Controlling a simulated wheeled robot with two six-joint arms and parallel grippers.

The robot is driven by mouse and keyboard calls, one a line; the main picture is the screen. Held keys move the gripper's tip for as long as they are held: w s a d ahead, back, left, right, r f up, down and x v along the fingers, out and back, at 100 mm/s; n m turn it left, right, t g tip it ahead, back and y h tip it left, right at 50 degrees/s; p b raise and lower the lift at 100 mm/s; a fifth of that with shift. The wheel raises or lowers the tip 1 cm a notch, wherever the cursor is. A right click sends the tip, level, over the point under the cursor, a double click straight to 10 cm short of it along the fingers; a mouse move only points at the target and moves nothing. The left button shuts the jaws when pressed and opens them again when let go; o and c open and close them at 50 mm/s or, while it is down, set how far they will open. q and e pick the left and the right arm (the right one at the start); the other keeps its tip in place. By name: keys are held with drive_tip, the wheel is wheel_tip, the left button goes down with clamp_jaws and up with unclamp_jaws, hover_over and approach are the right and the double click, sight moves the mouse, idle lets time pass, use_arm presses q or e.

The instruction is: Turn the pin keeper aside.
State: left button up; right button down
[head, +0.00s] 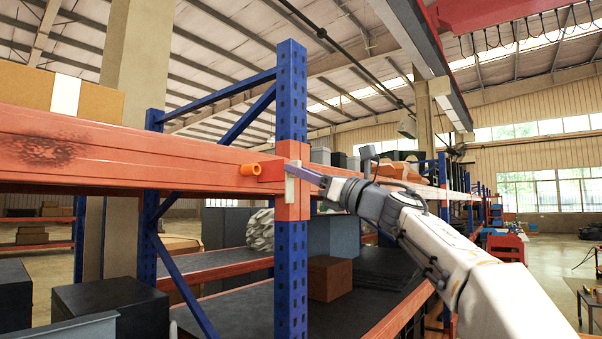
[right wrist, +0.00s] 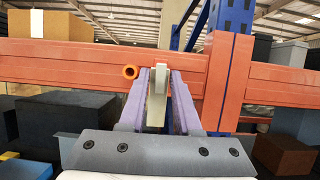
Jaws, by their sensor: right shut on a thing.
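The pin keeper is a narrow pale grey tab (head: 290,187) in front of the orange beam end (head: 265,186) at the blue post. In the right wrist view the keeper (right wrist: 157,97) hangs upright between my purple fingers. My right gripper (head: 303,173) reaches in from the right and is shut on the keeper near its upper part; the wrist view shows both fingers (right wrist: 158,80) at its sides. An orange hollow pin (head: 250,169) sticks out of the beam just left of the keeper, apart from the fingers. It also shows in the wrist view (right wrist: 130,72). My left gripper is not in view.
The blue upright post (head: 291,110) stands beside the gripper. The long orange beam (head: 120,150) runs left and carries a cardboard box (head: 100,103). Dark boxes (head: 112,303) and a brown box (head: 329,278) sit lower down. Open floor lies to the right.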

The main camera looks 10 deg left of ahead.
drive_tip(key=c, duration=0.9)
unclamp_jaws()
drive_tip(key=b+v, duration=0.7)
drive_tip(key=v, duration=0.3)
drive_tip(key=shift+s+d+f, duration=0.15)
drive_tip(key=shift+d, duration=0.05)
